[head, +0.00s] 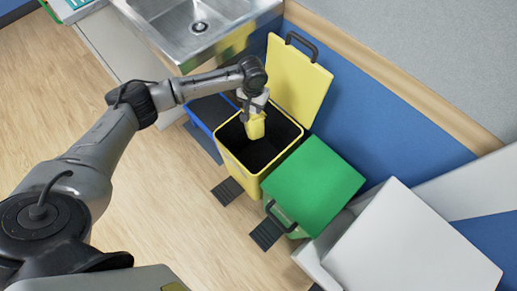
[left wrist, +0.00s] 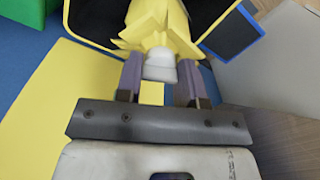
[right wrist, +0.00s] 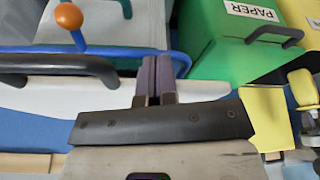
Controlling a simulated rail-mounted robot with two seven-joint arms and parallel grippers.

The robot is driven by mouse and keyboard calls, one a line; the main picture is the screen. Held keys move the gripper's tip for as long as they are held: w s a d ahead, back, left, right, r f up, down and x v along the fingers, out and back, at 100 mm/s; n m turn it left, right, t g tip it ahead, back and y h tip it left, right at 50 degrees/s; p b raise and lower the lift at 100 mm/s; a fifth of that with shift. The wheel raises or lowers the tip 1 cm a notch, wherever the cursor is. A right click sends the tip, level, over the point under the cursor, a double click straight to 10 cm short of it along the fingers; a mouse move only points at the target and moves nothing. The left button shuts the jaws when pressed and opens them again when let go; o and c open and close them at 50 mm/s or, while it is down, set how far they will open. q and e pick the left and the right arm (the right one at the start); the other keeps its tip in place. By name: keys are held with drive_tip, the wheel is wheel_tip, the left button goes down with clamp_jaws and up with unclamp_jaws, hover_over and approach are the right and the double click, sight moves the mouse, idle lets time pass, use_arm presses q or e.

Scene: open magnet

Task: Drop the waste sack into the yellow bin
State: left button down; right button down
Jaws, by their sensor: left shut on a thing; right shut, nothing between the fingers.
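The yellow bin (head: 234,164) stands against the blue wall with its yellow lid (head: 297,75) raised and its dark inside showing. My left gripper (head: 254,103) is above the bin's opening, shut on the waste sack (head: 257,127). The yellow sack hangs down at the mouth of the bin. In the left wrist view the left fingers (left wrist: 160,77) grip the sack's white neck, with its yellow body (left wrist: 155,18) beyond. My right gripper (right wrist: 155,80) is shut and empty in the right wrist view, and is out of the head view.
A green bin (head: 313,183) with its lid down stands right of the yellow bin; its label reads PAPER in the right wrist view. A blue bin (head: 207,108) is on the left. A steel sink (head: 197,25) is behind. A white box-like unit (head: 415,245) stands at right.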

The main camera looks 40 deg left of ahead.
use_arm(q)
drive_tip(key=shift+f+b, duration=0.35)
drive_tip(key=shift+f, duration=0.1)
use_arm(e)
drive_tip(key=shift+a+f, duration=0.1)
drive_tip(key=shift+f, duration=0.65)
use_arm(q)
drive_tip(key=c, duration=0.9)
unclamp_jaws()
drive_tip(key=shift+o, duration=1.2)
wheel_tip(320, 180, up, 14)
drive_tip(key=p, duration=0.5)
use_arm(e)
wheel_tip(320, 180, up, 6)
drive_tip(key=shift+f, duration=0.2)
